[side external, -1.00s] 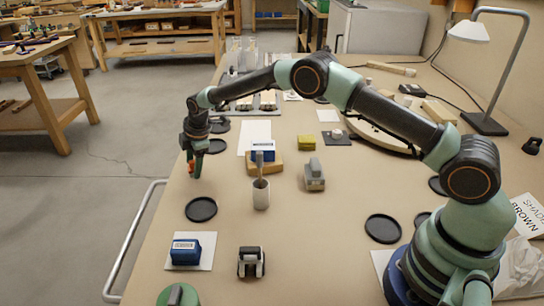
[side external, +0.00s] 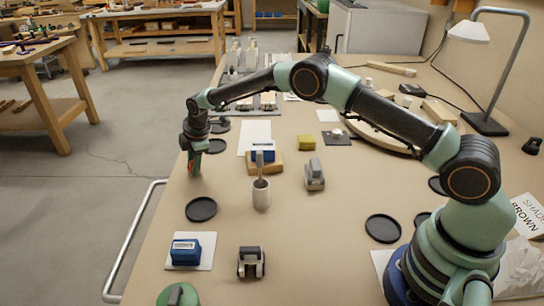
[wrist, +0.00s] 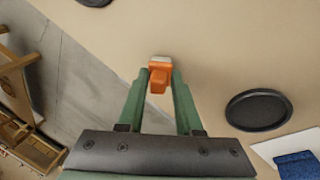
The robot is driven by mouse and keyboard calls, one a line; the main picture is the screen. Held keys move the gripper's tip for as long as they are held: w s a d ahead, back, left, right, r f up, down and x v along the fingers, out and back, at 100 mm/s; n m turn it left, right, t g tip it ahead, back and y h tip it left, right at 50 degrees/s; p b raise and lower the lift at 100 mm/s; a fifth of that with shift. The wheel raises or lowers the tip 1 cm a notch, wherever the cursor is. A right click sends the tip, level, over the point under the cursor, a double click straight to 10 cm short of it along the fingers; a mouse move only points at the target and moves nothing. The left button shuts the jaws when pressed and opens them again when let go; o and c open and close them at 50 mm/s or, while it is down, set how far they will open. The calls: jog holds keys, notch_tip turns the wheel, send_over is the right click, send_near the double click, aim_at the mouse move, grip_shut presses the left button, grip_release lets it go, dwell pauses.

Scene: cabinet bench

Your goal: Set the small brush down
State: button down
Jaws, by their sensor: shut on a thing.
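The small brush (wrist: 158,80) is orange with a pale end and sits between the fingertips of my gripper (wrist: 159,72) in the wrist view. My gripper is shut on it. In the side external view my gripper (side external: 194,168) points down over the bench top (side external: 330,240), close to its left edge. The brush is mostly hidden behind the fingers there. I cannot tell whether it touches the bench.
A black round disc (side external: 201,209) lies just in front of my gripper, and another dark disc (side external: 214,146) lies behind it. A blue block (side external: 186,248) sits on a white card nearer the camera.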

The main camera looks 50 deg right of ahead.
notch_tip(320, 180, up, 19)
jog(key=s+d+r+m, duration=0.2)
jog(key=s+d+m, duration=0.15)
jog(key=d, duration=0.45)
jog(key=s+d+r+m+h, duration=0.1)
jog(key=s+d+r+m, duration=0.1)
jog(key=s+d, duration=0.4)
jog(key=s+d+r+m, duration=0.1)
jog(key=s+d+m, duration=0.2)
jog(key=d, duration=0.6)
jog(key=s+d+f+m+g, duration=0.15)
jog(key=s+d+m, duration=0.3)
jog(key=s, duration=0.85)
jog(key=s+d+f+m+g, duration=0.1)
jog(key=s+d+f+m, duration=0.3)
jog(key=s, duration=0.9)
jog(key=shift+m+h, duration=0.3)
jog(key=shift+m, duration=0.1)
notch_tip(320, 180, down, 18)
jog(key=shift+s+a+f, duration=0.15)
jog(key=shift+f, duration=0.05)
jog(key=shift+f, duration=0.1)
jog(key=c, duration=0.6)
grip_release()
